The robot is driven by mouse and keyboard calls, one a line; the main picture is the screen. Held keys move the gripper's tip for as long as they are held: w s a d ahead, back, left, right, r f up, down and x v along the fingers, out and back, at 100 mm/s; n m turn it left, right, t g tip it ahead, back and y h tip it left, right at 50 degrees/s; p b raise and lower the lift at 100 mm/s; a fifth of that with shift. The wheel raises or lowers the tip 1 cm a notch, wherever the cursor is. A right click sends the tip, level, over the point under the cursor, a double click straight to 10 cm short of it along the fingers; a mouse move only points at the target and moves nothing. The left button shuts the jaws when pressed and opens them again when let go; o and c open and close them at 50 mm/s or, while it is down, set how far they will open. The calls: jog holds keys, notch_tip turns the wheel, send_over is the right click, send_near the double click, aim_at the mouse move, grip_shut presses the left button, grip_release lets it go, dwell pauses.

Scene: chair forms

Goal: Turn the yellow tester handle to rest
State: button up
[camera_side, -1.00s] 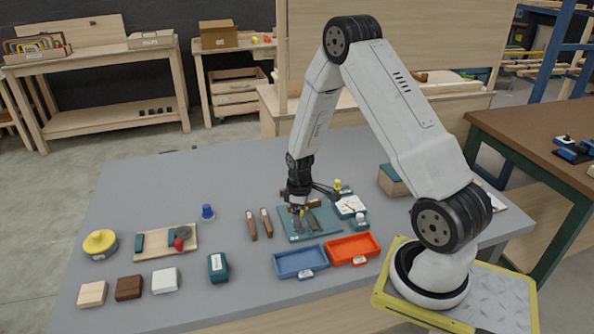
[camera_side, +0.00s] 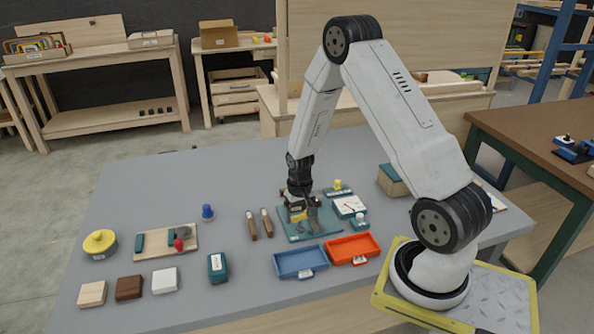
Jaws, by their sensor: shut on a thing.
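The teal tester board (camera_side: 325,232) lies on the grey table with a white dial gauge (camera_side: 349,206) at its right. My gripper (camera_side: 297,214) points down over the board's left part. A yellow piece (camera_side: 296,215), which looks like the tester handle, sits at its fingertips. The jaws are shut on it, though the fingers hide much of it. Grey tool-like parts (camera_side: 314,222) show just right of the fingers. A separate yellow knob (camera_side: 338,185) stands on a small teal base behind the gauge.
A blue tray (camera_side: 300,262) and an orange tray (camera_side: 353,249) lie in front of the board. The table behind is mostly clear.

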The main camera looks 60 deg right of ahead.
aim_at(300, 215)
jog(key=shift+m, duration=0.8)
jog(key=o, duration=1)
jog(key=shift+c, duration=0.2)
jog(key=shift+r, duration=0.1)
jog(key=shift+r, duration=3.85)
jog(key=shift+a+r, duration=0.25)
jog(key=shift+a, duration=0.1)
jog(key=s+a+r+n+t, duration=0.1)
jog(key=s+a+r+n, duration=0.1)
jog(key=a, duration=0.4)
jog(key=s+a+r+n, duration=0.2)
jog(key=a+r+n, duration=0.1)
jog(key=a, duration=0.3)
jog(key=s+a+r+n+t, duration=0.1)
jog(key=s+a+r+n, duration=0.1)
jog(key=a+n, duration=0.2)
jog(key=shift+s+a+r+t, duration=0.2)
jog(key=shift+s+a+t, duration=0.15)
jog(key=shift+a, duration=0.65)
